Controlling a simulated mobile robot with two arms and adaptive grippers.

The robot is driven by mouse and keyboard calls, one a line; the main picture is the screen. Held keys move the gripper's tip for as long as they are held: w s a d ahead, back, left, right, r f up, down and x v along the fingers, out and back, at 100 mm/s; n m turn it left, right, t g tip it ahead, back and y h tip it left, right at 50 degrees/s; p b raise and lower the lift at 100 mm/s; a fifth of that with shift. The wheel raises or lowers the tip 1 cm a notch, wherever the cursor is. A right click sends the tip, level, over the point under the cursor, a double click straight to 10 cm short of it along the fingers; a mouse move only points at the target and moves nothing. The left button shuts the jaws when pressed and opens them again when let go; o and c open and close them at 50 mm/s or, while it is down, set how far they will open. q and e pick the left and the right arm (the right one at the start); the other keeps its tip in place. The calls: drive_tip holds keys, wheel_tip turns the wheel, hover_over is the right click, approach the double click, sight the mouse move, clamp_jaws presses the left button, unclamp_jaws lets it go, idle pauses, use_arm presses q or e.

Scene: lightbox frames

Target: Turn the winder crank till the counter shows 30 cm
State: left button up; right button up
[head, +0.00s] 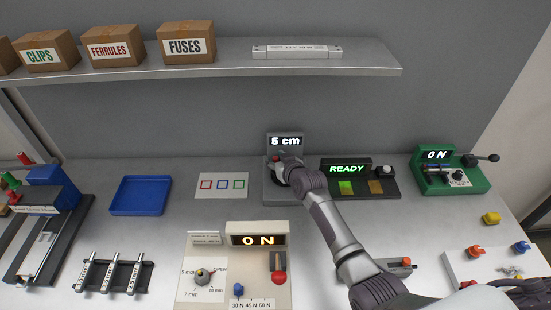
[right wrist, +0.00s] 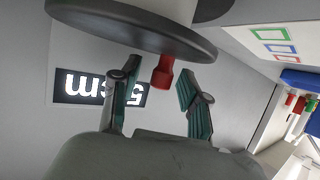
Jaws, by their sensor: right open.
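The winder (head: 284,145) stands at the back middle of the bench, and its counter reads "5 cm". In the right wrist view the counter display (right wrist: 95,92) appears upside down. A red crank knob (right wrist: 162,76) hangs from the rim of a dark round disc (right wrist: 140,25). My right gripper (head: 284,163) is at the winder in the head view and covers most of its front. In the right wrist view my right gripper (right wrist: 165,82) is open, with one finger on each side of the red knob. I cannot tell whether a finger touches it. My left gripper does not show.
Right of the winder is a dark unit reading "READY" (head: 347,169), then a green device (head: 455,172) reading "0 N". A white marked card (head: 222,186) and blue tray (head: 141,196) lie to the left. A cream console (head: 234,270) stands in front. A shelf (head: 220,68) overhangs behind.

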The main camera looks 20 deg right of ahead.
drive_tip(key=shift+s, duration=0.1)
drive_tip(key=v, duration=1.2)
drive_tip(key=shift+r, duration=0.15)
